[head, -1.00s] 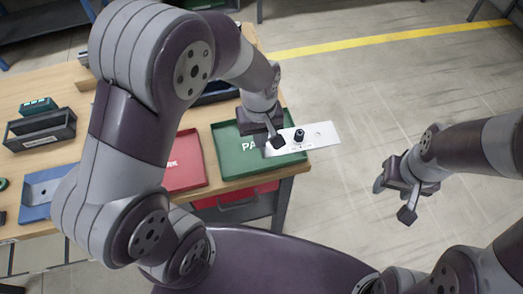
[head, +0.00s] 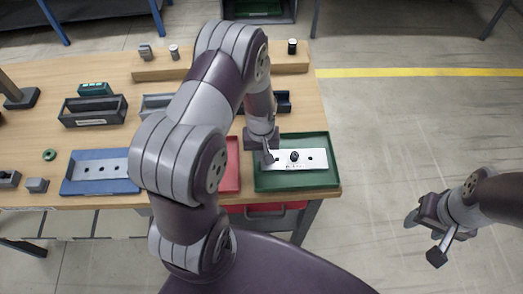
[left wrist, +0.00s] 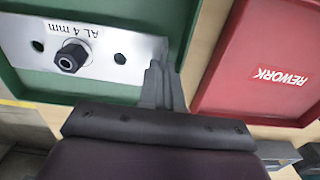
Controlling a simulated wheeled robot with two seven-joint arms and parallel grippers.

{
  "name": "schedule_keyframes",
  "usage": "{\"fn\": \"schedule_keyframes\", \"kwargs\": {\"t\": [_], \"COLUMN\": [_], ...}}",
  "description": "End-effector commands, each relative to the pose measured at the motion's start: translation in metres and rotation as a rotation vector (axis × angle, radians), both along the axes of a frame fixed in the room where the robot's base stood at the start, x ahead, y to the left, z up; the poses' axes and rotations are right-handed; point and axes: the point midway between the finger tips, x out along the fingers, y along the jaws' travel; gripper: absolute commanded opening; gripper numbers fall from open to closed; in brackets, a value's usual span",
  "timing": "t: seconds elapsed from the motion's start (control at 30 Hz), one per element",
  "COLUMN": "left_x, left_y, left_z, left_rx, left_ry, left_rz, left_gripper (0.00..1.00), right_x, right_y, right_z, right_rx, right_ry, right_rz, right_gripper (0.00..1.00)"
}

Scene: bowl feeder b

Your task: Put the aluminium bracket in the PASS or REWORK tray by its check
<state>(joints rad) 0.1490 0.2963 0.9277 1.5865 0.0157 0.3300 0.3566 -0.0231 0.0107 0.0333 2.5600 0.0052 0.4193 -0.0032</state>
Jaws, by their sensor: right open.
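The aluminium bracket (head: 319,163) is a flat silver plate with holes, a black knob-like fastener and a label reading "AL 4 mm" in the left wrist view (left wrist: 100,66). It is within the outline of the green PASS tray (head: 290,187); I cannot tell whether it touches the floor. My left gripper (head: 268,157) is shut on the bracket's left end; its fingers show in the left wrist view (left wrist: 163,85). The red REWORK tray (head: 232,178) is left of the green tray, partly hidden by my left arm. My right gripper (head: 423,238) is open and empty, off the table's right side.
A blue tray (head: 75,186) with a holed grey plate lies at the left. Dark bins (head: 93,113) and a wooden ledge (head: 285,68) with small parts stand behind. Open floor with a yellow line (head: 420,72) lies right of the table.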

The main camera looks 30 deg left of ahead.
Motion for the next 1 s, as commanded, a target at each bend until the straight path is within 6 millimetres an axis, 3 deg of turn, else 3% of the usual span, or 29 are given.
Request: {"fn": "schedule_keyframes", "kwargs": {"t": [0.67, 0.73, 1.0], "left_x": [0.0, 0.0, 0.0], "left_y": [0.0, 0.0, 0.0], "left_z": [-0.013, -0.013, -0.011], "left_rx": [0.0, 0.0, 0.0], "left_ry": [-0.001, 0.0, -0.001], "left_rz": [0.0, 0.0, 0.0], "left_gripper": [0.0, 0.14, 0.14], "right_x": [0.0, 0.0, 0.0], "right_y": [0.0, 0.0, 0.0], "right_z": [-0.008, -0.008, -0.007], "right_rx": [0.0, 0.0, 0.0], "right_ry": [0.0, 0.0, 0.0], "right_rz": [0.0, 0.0, 0.0], "right_gripper": [0.53, 0.53, 0.53]}}
